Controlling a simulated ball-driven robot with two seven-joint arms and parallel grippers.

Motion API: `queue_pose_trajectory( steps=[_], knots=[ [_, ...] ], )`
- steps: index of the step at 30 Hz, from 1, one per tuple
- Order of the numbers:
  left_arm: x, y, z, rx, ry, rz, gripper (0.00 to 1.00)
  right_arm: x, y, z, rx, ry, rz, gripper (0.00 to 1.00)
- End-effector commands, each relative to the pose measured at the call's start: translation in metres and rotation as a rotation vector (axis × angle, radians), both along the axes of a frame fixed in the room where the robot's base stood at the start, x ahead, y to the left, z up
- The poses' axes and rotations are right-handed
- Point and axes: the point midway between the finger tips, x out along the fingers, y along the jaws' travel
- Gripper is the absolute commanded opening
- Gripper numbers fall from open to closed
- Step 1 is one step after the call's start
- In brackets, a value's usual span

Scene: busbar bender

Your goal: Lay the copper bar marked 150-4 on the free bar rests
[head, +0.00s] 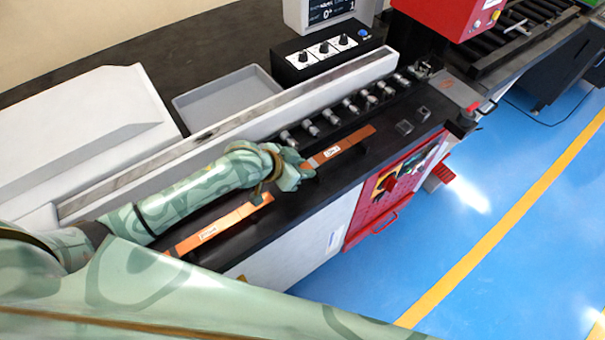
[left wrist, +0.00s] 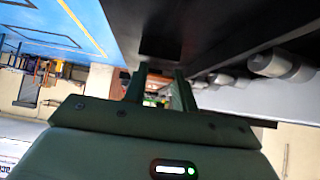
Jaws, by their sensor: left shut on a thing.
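Two copper bars show in the head view, each with a white label too small to read. One bar (head: 356,137) reaches right from my left gripper (head: 300,172), over the black bench top. The gripper is shut on this bar near its left end and hides that end. The other bar (head: 186,244) lies to the left, below my left arm, along the bench's front edge. In the left wrist view the fingers (left wrist: 160,88) show with something orange-brown between them. I cannot tell for sure which fittings are the bar rests. My right gripper is not in view.
A row of grey cylindrical fittings (head: 353,105) runs along the bench behind the held bar. Two small grey blocks (head: 404,127) stand to its right. Behind are a long pale rail (head: 345,82), a grey tray (head: 228,98) and a black control box (head: 322,55). A red panel (head: 392,192) is in front.

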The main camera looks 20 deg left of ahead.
Motion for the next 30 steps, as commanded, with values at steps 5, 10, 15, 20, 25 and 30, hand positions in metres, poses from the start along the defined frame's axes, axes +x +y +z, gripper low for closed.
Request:
queue_pose_trajectory(
  steps=[5, 10, 15, 20, 25, 30],
  knots=[
    [-0.001, -0.002, -0.026, -0.001, 0.002, -0.001, 0.00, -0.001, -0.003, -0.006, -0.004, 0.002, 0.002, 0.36],
    [-0.001, -0.002, -0.026, -0.001, 0.000, -0.001, 0.00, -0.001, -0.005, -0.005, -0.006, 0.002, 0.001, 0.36],
    [-0.001, -0.002, -0.028, -0.002, 0.000, -0.001, 0.00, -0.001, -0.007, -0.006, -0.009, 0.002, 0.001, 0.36],
    [-0.001, -0.002, -0.031, 0.000, 0.002, -0.001, 0.49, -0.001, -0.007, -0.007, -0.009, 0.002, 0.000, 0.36],
    [-0.001, -0.002, -0.031, 0.000, 0.002, -0.001, 0.49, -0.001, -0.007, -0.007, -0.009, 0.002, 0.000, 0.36],
    [-0.001, -0.002, -0.026, 0.000, 0.001, -0.001, 0.49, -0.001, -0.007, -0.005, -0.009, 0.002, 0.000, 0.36]
  ],
)
